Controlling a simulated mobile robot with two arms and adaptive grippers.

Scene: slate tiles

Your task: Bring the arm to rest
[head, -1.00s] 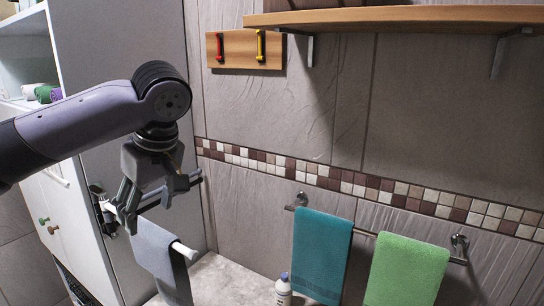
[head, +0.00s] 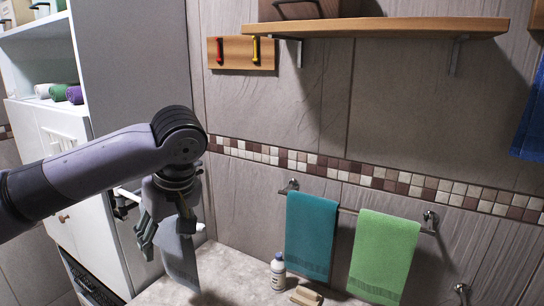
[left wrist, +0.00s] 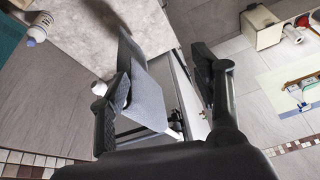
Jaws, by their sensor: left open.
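My left gripper (head: 166,235) is at the lower left of the head view, pointing down, with its fingers apart. A grey towel (head: 181,264) hangs just below and behind it, partly hidden by the fingers. In the left wrist view the open fingers of the left gripper (left wrist: 165,90) show on both sides, and the grey towel (left wrist: 148,98) lies between them in the picture. I cannot tell whether the fingers touch it. A white bar end shows beside the left finger. My right gripper is not in view.
A white cabinet (head: 103,160) with rolled towels stands at left. Teal (head: 312,235) and green (head: 383,255) towels hang on a wall rail. A bottle (head: 278,272) stands on the counter (head: 228,270) below. A wooden shelf (head: 390,27) juts out above; a blue towel (head: 531,120) hangs at far right.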

